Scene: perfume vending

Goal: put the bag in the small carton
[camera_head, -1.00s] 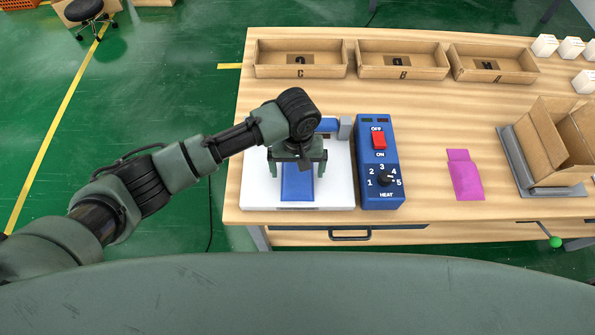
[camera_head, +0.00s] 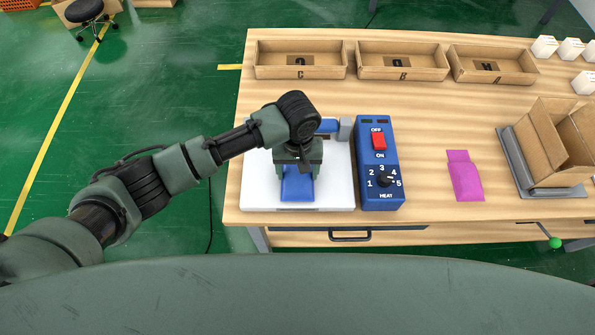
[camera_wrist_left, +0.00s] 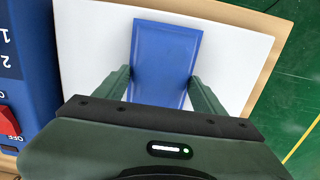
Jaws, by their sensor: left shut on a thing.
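A magenta bag (camera_head: 466,178) lies apart on the table to the right. An open brown carton (camera_head: 545,135) with raised flaps stands at the right on a grey stand (camera_head: 513,165). My right gripper is out of view.
A blue control box (camera_head: 379,155) with a red switch and heat dial stands right of the plate. A blue machine arm (camera_head: 328,125) is behind my gripper. Open trays (camera_head: 300,72) line the back. White boxes (camera_head: 545,45) stand back right. The wooden tabletop (camera_head: 425,140) is clear mid-right.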

